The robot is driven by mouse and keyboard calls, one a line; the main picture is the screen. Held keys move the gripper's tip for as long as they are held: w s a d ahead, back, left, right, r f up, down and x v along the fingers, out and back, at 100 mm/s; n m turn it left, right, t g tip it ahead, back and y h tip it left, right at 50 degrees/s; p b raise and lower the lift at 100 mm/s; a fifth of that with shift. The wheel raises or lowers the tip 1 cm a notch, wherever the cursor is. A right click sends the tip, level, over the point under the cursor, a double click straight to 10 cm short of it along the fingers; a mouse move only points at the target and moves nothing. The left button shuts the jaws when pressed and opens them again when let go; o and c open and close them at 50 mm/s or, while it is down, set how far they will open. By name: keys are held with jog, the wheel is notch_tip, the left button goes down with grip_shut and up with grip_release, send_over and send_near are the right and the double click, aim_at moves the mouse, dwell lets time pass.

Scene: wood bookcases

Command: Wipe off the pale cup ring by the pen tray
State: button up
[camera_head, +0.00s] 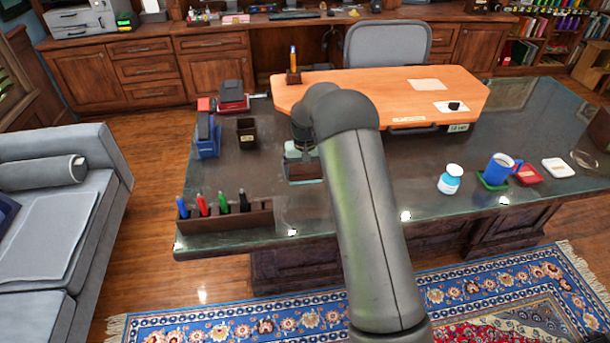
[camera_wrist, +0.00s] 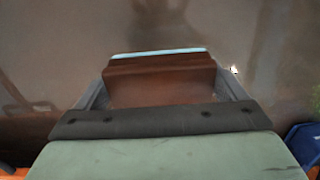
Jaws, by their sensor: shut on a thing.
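My gripper (camera_head: 303,163) is low over the dark desk top, right of the pen tray, partly hidden by my arm. It is shut on a brown block (camera_wrist: 160,76) with a pale blue edge along its far side in the wrist view. Both grey fingers clasp its sides. I cannot tell whether the block touches the desk. The wooden pen tray (camera_head: 262,216) stands at the desk's near left corner with several coloured markers upright in it. I cannot make out a clear pale cup ring; a faint lighter patch shows right of the tray, partly behind my arm.
A dark pen cup (camera_head: 247,134), blue holder (camera_head: 207,138) and red stapler-like item (camera_head: 232,96) stand left of the gripper. An orange-brown board (camera_head: 370,84) lies behind. Bare desk lies between.

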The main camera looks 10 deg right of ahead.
jog(key=shift+r+p, duration=0.6)
jog(key=shift+r, duration=1)
